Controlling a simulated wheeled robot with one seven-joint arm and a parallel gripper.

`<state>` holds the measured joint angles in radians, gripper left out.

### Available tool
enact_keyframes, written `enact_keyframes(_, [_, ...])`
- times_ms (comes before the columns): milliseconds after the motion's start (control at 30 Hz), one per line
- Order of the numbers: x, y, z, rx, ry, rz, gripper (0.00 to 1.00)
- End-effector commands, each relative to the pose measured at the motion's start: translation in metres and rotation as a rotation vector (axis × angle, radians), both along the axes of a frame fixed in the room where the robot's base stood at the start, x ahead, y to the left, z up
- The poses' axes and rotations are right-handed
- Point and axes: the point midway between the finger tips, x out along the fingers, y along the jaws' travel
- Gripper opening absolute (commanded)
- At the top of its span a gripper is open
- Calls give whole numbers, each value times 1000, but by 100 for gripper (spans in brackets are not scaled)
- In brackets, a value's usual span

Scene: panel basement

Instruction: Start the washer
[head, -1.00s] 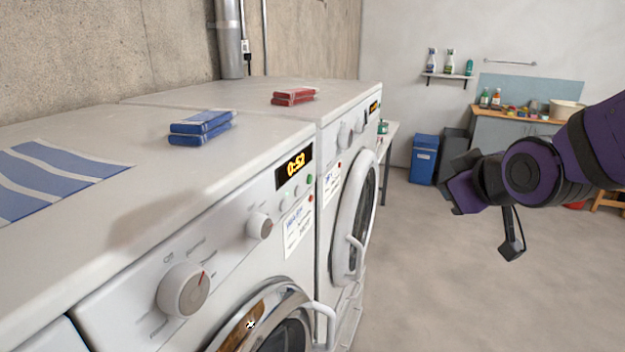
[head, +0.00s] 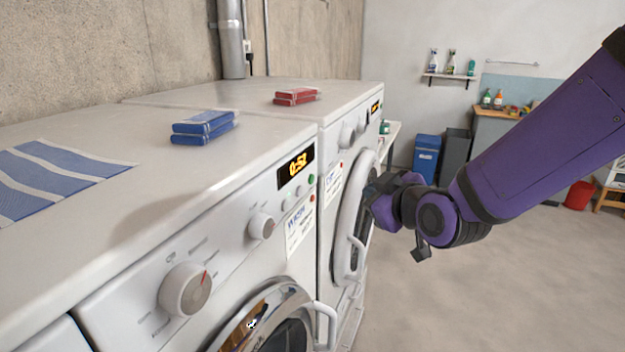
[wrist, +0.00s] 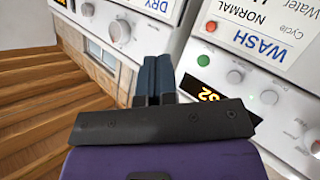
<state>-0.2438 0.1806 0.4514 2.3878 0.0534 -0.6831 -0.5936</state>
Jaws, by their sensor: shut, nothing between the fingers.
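The washer is the near white machine (head: 140,290), with a lit display (head: 295,167) reading 0:52, a large dial (head: 185,290) and a small knob (head: 261,226). Its green button (head: 311,180) and red button (head: 312,198) sit at the panel's right end. The wrist view shows its WASH label (wrist: 265,35), green button (wrist: 203,60) and red button (wrist: 211,26). My gripper (head: 370,195) is in front of the far machine, right of the washer's panel. In the wrist view its fingers (wrist: 153,72) are together and empty, apart from the green button.
The dryer (head: 347,118), labelled DRY in the wrist view (wrist: 155,5), adjoins the washer. Door handles (head: 328,325) (head: 357,258) stick out in front. Blue boxes (head: 203,127) and red boxes (head: 296,97) lie on top. The floor (head: 480,300) to the right is open.

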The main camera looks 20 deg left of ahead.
Motion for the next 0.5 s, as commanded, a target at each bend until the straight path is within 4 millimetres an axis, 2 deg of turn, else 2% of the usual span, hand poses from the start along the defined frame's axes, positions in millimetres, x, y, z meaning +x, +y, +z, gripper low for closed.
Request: enact_keyframes(500, [7, 59, 0, 0, 1, 3, 0])
